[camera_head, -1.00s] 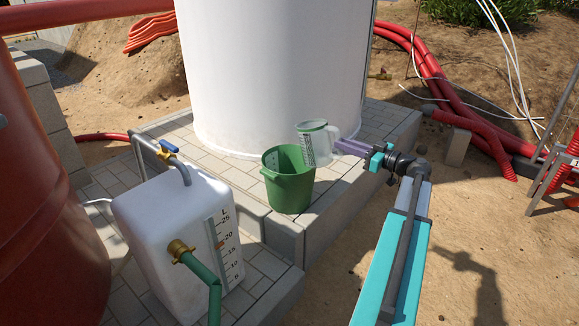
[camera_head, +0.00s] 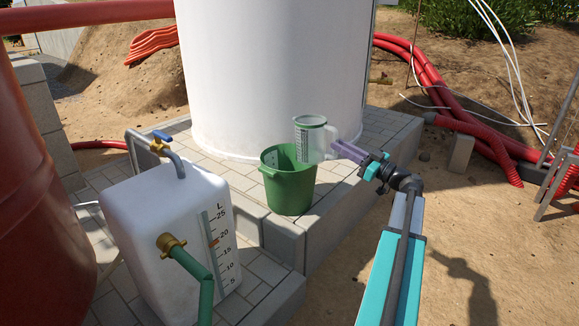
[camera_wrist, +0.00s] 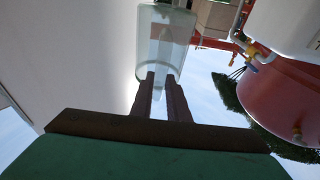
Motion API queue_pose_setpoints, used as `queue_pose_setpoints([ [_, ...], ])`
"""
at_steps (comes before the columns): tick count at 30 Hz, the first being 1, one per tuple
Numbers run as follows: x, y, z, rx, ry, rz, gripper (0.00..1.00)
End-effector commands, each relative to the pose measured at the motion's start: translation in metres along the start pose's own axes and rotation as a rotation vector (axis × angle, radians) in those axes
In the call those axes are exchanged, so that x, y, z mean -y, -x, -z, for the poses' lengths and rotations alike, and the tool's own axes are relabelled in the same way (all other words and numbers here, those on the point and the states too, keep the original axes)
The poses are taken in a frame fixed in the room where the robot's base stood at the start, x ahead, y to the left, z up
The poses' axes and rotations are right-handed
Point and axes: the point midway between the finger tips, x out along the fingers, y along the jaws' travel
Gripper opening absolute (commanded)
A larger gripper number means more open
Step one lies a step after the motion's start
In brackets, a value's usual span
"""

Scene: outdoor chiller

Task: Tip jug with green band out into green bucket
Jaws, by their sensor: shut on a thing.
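The clear jug with a green band (camera_head: 311,141) is up in the air at the right rim of the green bucket (camera_head: 289,186). It is close to upright, its mouth facing up. My gripper (camera_head: 339,148) is shut on the jug's handle, on the jug's right side. In the wrist view the two fingers reach to the jug (camera_wrist: 160,50), which fills the top middle. The bucket stands on the paved ledge, its mouth open. Whether the jug touches the bucket's rim, and how much liquid it holds, I cannot tell.
A white tank with a level scale (camera_head: 165,235), a blue-handled tap and a green hose stands at the front left. A large white cylinder (camera_head: 270,70) rises behind the bucket. Red pipes (camera_head: 420,75) lie at the right. Paving (camera_head: 340,190) right of the bucket is clear.

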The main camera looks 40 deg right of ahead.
Motion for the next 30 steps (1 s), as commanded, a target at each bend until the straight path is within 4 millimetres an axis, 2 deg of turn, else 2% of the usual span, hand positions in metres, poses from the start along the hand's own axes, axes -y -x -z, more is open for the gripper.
queue_pose_setpoints([
  [1,0.000,0.000,-0.008,-0.013,0.000,0.001,0.00],
  [4,0.000,-0.002,-0.011,-0.037,0.000,0.001,0.00],
  [14,0.000,-0.003,-0.006,-0.046,0.000,0.000,0.00],
  [30,0.001,0.013,0.023,-0.045,0.002,0.001,0.00],
])
